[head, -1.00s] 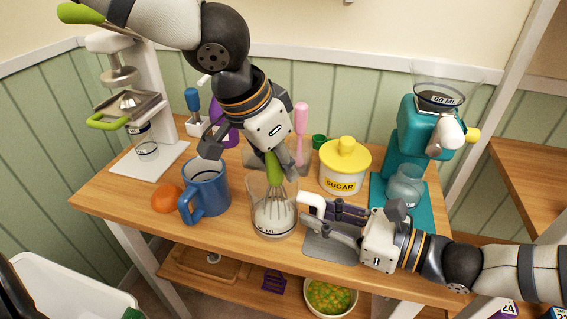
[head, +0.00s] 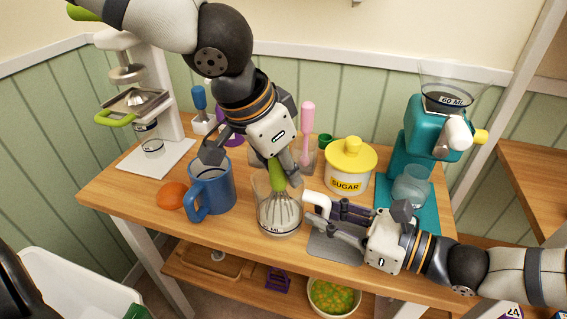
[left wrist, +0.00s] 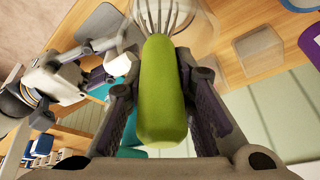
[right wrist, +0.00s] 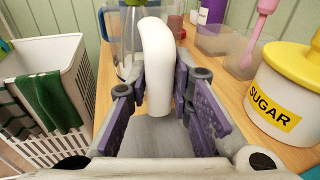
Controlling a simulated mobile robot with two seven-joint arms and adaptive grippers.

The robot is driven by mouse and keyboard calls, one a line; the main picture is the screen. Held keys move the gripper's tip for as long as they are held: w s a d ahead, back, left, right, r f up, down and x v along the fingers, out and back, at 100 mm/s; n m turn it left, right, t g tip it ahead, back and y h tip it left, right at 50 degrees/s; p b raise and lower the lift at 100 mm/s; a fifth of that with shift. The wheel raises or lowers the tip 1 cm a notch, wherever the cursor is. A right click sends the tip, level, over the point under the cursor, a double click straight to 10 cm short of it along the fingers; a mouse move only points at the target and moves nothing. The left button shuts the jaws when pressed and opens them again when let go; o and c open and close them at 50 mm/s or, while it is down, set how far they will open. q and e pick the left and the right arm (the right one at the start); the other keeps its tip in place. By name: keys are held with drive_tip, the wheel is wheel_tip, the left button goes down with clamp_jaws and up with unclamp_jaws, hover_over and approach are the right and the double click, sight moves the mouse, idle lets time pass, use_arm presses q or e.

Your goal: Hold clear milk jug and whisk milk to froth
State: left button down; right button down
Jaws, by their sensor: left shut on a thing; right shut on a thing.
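The clear milk jug (head: 262,212) stands at the front of the wooden table, with white milk at its bottom. My right gripper (head: 325,222) is shut on the jug's white handle (right wrist: 153,50), to the right of the jug. My left gripper (left wrist: 155,75) is above the jug, shut on the green handle (left wrist: 160,105) of the whisk. The whisk (head: 278,172) points down, its wire head inside the jug. Whether the wires touch the jug's bottom is unclear. The jug's far side is partly hidden by the whisk and gripper.
A yellow-lidded sugar jar (head: 347,172) and teal grinder (head: 414,130) are right. A press machine (head: 160,110) is back left. A grey mat (head: 330,249) lies under my right gripper.

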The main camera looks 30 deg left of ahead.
use_arm(q)
drive_tip(key=shift+w, duration=0.1)
drive_tip(key=shift+w+d, duration=0.3)
drive_tip(key=shift+w, duration=0.05)
drive_tip(key=shift+w+a, duration=0.3)
drive_tip(key=shift+a, duration=0.15)
drive_tip(key=shift+s, duration=0.1)
idle(0.9)
drive_tip(key=shift+s+a, duration=0.3)
drive_tip(key=shift+s, duration=0.1)
